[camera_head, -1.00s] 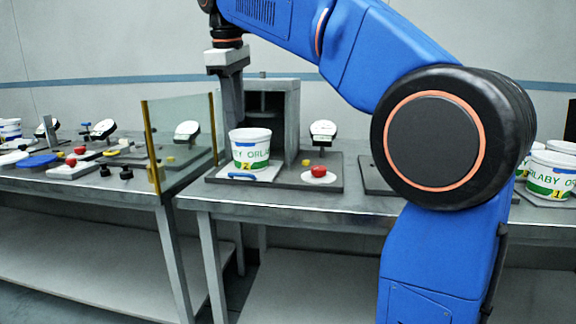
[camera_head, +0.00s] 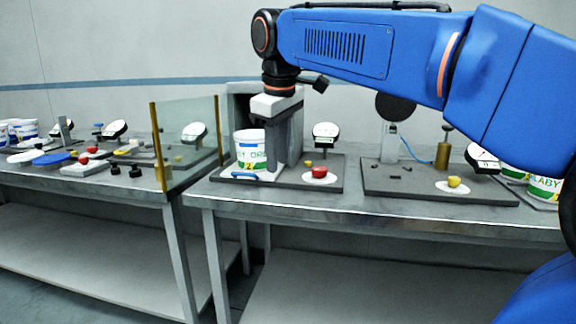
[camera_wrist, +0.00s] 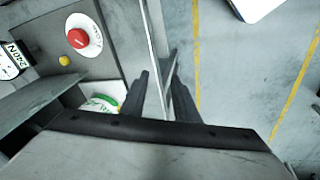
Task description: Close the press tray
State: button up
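The press (camera_head: 238,103) is a grey housing with an open front on the right-hand bench. A white tub (camera_head: 248,147) with green and yellow print stands in front of its opening. A blue handle (camera_head: 243,177) lies low before the tub; the tray itself is mostly hidden. My gripper (camera_head: 278,163) points down in front of the press and covers the tub's right side. In the wrist view its two dark fingers (camera_wrist: 157,85) stand apart with nothing between them. Part of the tub (camera_wrist: 101,103) shows left of them. The handle does not show in the wrist view.
A red button (camera_head: 319,172) on a white disc sits right of my gripper, with a dial (camera_head: 325,130) behind. A glass panel (camera_head: 190,140) with yellow posts stands to the left. A second station's dark plate (camera_head: 400,181) lies to the right. The floor before the bench is clear.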

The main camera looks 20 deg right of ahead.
jog(key=shift+s+d+f+m, duration=0.15)
jog(key=shift+s+d+f, duration=0.05)
jog(key=shift+s+f, duration=0.3)
jog(key=shift+s+d+f+m, duration=0.15)
jog(key=shift+s+d+f, duration=0.05)
jog(key=shift+s+f, duration=0.25)
jog(key=shift+r, duration=0.1)
jog(key=shift+w, duration=0.1)
grip_shut()
jog(key=w+a+r+n+h, duration=0.1)
jog(key=w+a+n, duration=0.1)
jog(key=w+n, duration=0.8)
jog(key=w+a+r+n+h, duration=0.1)
jog(key=w+a+n, duration=0.2)
jog(key=w+n, duration=0.7)
jog(key=f, duration=0.3)
jog(key=d+f+n, duration=0.1)
jog(key=f, duration=0.2)
jog(key=d+f+n, duration=0.1)
jog(key=f, duration=0.2)
jog(key=shift+w+d+t, duration=0.15)
jog(key=shift+t, duration=0.25)
